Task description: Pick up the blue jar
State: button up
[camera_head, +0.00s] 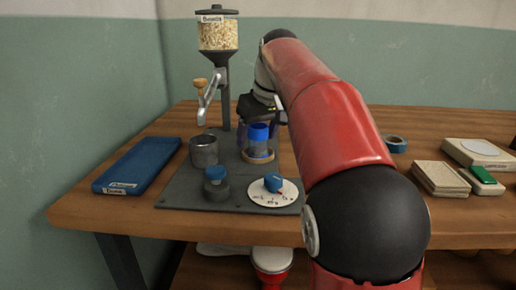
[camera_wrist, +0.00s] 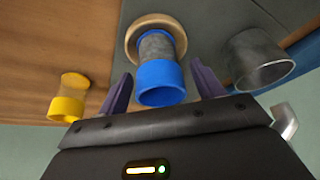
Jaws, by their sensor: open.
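The blue jar (camera_head: 258,134) has a bright blue top and a clear, greyish body. It stands upright on a round wooden coaster (camera_head: 257,158) on the dark grey base plate. In the wrist view the blue jar (camera_wrist: 161,82) is between the two purplish fingers of my gripper (camera_wrist: 161,72), one on each side. My gripper (camera_head: 258,128) is open around the jar, and I cannot tell whether either finger touches it. The jar's foot meets the wooden coaster (camera_wrist: 132,42) in the wrist view.
A metal cup (camera_head: 204,151), a grain hopper (camera_head: 217,38) with a lever, a blue-topped grey tamper (camera_head: 216,187) and a dial (camera_head: 274,192) surround the jar. A yellow jar (camera_wrist: 68,97) is near one finger. A blue case (camera_head: 145,164) lies left.

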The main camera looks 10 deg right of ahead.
jog(key=shift+w+a+f, duration=0.15)
jog(key=shift+w+f, duration=0.05)
jog(key=shift+f, duration=0.5)
jog(key=shift+c, duration=0.4)
jog(key=shift+r, duration=0.1)
jog(key=c, duration=1.1)
